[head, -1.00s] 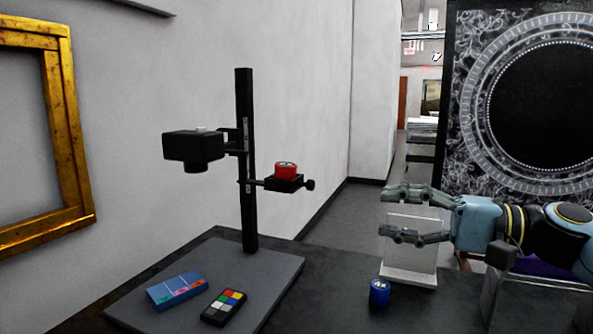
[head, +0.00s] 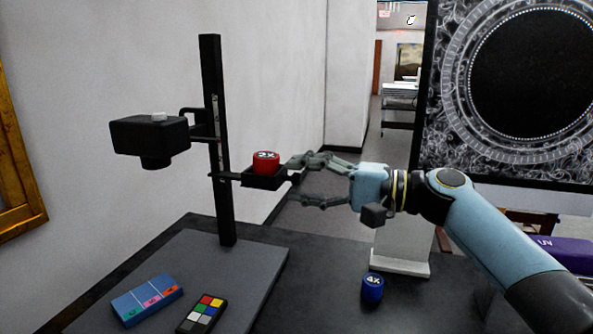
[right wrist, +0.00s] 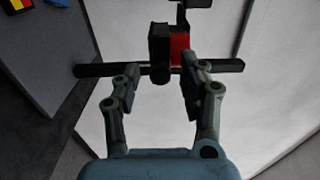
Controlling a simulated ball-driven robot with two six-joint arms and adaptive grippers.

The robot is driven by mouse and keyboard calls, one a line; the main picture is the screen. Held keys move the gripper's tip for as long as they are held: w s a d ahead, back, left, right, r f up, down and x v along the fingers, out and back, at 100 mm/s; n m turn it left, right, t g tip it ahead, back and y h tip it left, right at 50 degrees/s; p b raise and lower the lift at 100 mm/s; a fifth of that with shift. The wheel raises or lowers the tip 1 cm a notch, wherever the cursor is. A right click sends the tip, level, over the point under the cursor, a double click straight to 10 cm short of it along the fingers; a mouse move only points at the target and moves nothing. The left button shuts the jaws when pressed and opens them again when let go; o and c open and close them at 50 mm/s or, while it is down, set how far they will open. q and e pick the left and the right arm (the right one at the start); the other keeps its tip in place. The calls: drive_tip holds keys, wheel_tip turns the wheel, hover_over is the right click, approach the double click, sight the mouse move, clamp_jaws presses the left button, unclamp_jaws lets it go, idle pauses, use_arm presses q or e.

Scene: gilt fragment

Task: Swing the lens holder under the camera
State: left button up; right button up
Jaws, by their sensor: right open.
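The lens holder (head: 262,179) is a small black tray on a short arm, out to the right of the black post (head: 218,140). A red lens marked 2X (head: 265,162) sits in it. The black camera (head: 150,137) is mounted left of the post, higher up. My right gripper (head: 291,182) is open at the holder's right end, its fingertips above and below the knob. In the right wrist view, the holder's round knob (right wrist: 160,76) lies between the open fingers (right wrist: 160,68), with no clear contact. My left gripper is out of view.
A blue 4X lens (head: 373,288) stands on the dark table at the right, before a pale stand (head: 402,249). A blue card box (head: 147,300) and a colour chart (head: 203,313) lie on the grey base (head: 255,270). A gilt frame (head: 20,200) hangs at left.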

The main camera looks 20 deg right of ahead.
drive_tip(key=shift+w+a, duration=0.35)
drive_tip(key=shift+a, duration=0.2)
clamp_jaws()
